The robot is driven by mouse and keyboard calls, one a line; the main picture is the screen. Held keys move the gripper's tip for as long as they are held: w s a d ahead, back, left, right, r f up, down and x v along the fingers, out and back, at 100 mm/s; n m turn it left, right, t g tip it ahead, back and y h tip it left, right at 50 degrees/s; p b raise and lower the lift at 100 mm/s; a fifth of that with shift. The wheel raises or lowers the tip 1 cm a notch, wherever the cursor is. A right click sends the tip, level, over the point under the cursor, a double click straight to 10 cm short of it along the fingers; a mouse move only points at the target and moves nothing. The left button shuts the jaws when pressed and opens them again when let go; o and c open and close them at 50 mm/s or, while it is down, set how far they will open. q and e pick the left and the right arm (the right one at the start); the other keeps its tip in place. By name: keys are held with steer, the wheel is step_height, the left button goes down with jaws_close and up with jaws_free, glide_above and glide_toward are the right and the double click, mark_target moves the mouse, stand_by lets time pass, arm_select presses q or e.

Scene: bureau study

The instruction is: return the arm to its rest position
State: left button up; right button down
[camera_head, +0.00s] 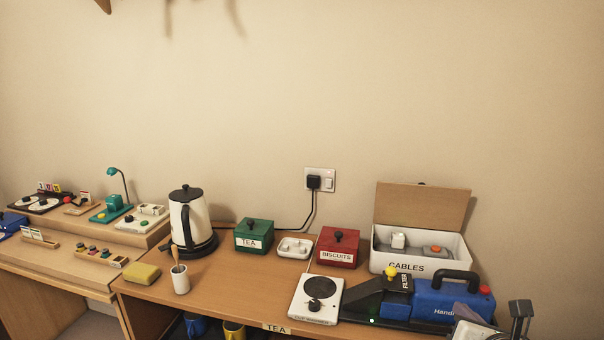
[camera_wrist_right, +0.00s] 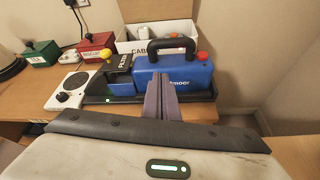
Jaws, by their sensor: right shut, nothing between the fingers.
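My right gripper (camera_head: 464,309) is at the bottom right of the head view, partly cut off by the frame's edge. In the right wrist view its two purple-grey fingers (camera_wrist_right: 161,97) are together with nothing between them. They point towards a blue hand-held vacuum (camera_wrist_right: 188,78) on a black tray. The same blue vacuum (camera_head: 437,301) shows in the head view just beyond the gripper. I cannot tell how wide the gap between them is. My left gripper is not in view.
A white "CABLES" box (camera_head: 462,252) with an open lid stands behind the vacuum. A white hotplate (camera_head: 303,311), red biscuit tin (camera_head: 328,251), green tea tin (camera_head: 253,237), kettle (camera_head: 187,215) and white cup (camera_head: 181,285) stand leftwards. The floor right of the desk is clear.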

steer(key=s+a+f+m+g+y, duration=0.2)
steer(key=s+a+f+m, duration=0.4)
steer(key=f, duration=0.2)
steer(key=s+a+f+m+g+y, duration=0.1)
steer(key=s+a+f+m+y, duration=0.1)
steer(key=s+a+f+m, duration=0.55)
steer(key=s+a+f+m+g, duration=0.1)
steer(key=s+a+f+m, duration=0.1)
steer(key=s+f+m, duration=0.9)
steer(key=s+m, duration=0.4)
steer(key=m, duration=0.1)
steer(key=shift+s+f+g+y, duration=0.3)
steer(key=shift+s+g, duration=0.1)
